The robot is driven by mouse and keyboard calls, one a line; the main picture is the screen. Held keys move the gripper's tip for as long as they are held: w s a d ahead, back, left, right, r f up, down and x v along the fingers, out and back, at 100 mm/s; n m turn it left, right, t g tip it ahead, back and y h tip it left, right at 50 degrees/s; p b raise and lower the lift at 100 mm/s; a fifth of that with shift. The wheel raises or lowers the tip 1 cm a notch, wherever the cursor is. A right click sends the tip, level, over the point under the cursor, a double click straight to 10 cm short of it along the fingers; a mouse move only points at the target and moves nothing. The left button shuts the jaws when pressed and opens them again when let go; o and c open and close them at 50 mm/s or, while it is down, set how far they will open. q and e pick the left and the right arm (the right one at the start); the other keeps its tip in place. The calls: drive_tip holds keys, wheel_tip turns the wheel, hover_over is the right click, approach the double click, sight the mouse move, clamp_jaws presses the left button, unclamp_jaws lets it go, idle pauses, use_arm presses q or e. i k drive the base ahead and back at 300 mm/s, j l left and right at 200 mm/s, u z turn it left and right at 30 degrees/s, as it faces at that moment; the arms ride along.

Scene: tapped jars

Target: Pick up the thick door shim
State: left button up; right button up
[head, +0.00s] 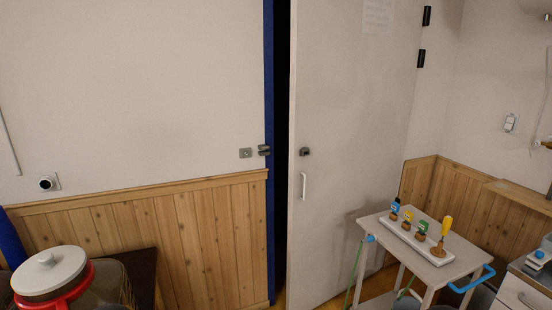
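I cannot make out a thick door shim for certain. A white door (345,110) stands slightly open, with a dark gap (281,150) along its left edge. A small cart (379,224) at the lower right bears a white tray (400,235). Several small upright items with wooden-looking bases stand in a row on the tray, with blue, yellow and green upper parts; the tallest is a yellow-handled one (446,227). They are too small to identify. Neither of my grippers is in view.
A large jar with a white lid (50,272) and a red band (70,299) stands at the lower left. A blue handle (470,283) sticks out from the cart's right side. A white cabinet (520,291) stands at the right edge. Wood panelling (200,225) lines the wall.

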sight(423, 227)
drive_tip(key=i+l+z, duration=0.15)
drive_tip(key=l+z, duration=0.15)
drive_tip(key=z, duration=0.75)
drive_tip(key=i+j+u, duration=0.1)
drive_tip(key=i+j, duration=0.15)
drive_tip(key=i, duration=0.15)
